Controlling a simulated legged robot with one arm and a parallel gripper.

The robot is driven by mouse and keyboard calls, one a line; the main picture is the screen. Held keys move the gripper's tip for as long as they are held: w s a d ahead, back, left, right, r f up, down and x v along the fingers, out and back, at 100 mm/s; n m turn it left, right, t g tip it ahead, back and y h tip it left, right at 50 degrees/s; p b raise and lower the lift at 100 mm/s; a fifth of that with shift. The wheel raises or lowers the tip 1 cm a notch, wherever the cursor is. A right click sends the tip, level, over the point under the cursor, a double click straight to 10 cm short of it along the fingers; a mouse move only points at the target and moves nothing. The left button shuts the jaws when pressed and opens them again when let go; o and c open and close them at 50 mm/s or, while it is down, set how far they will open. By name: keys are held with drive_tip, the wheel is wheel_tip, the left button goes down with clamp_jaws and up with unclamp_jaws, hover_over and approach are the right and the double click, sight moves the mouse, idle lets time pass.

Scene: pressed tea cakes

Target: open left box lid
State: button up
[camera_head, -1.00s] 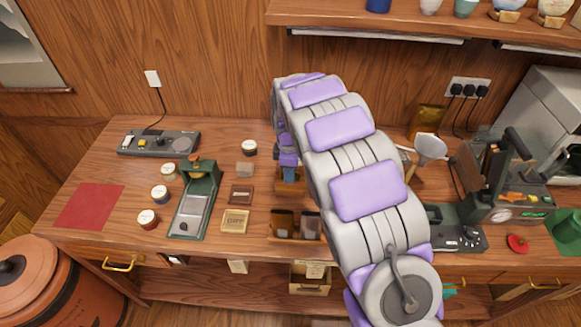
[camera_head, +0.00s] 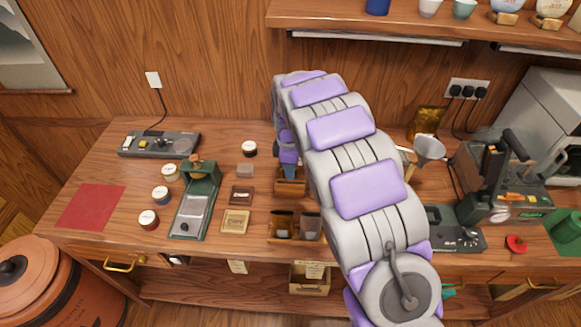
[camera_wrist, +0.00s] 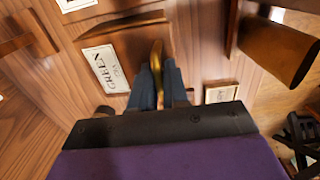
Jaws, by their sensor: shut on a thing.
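My gripper (camera_wrist: 158,88) has its two blue-grey fingers closed on a brass handle (camera_wrist: 157,54) in the wrist view. Brown wood, which looks like the lid (camera_wrist: 125,42), lies beside and behind the handle. A white label reading "GREEN" (camera_wrist: 106,69) is just left of the fingers. In the head view my gripper (camera_head: 289,172) points down at a small wooden box (camera_head: 290,187) on the table, left of my arm. My arm and fingers hide part of this box, and I cannot tell how far its lid is raised.
A dark wooden piece (camera_wrist: 278,48) stands at the right in the wrist view. In the head view, a wooden rack (camera_head: 296,240) with dark containers is in front of the box. A green press (camera_head: 191,212) and several small jars stand left. The scale (camera_head: 158,143) is behind.

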drive_tip(key=shift+w+r, duration=0.3)
drive_tip(key=shift+r, duration=0.2)
drive_tip(key=shift+w+r+p, duration=0.55)
drive_tip(key=shift+r+p, duration=0.1)
drive_tip(key=shift+r, duration=0.1)
drive_tip(key=shift+w, duration=0.15)
drive_tip(key=shift+r, duration=0.15)
drive_tip(key=shift+o, duration=0.3)
drive_tip(key=shift+w+r+p, duration=0.45)
drive_tip(key=shift+w+p, duration=0.1)
drive_tip(key=shift+w, duration=0.05)
drive_tip(key=shift+w+d+r, duration=0.1)
drive_tip(key=shift+w+r, duration=0.1)
drive_tip(key=shift+w, duration=0.05)
drive_tip(key=shift+c, duration=0.3)
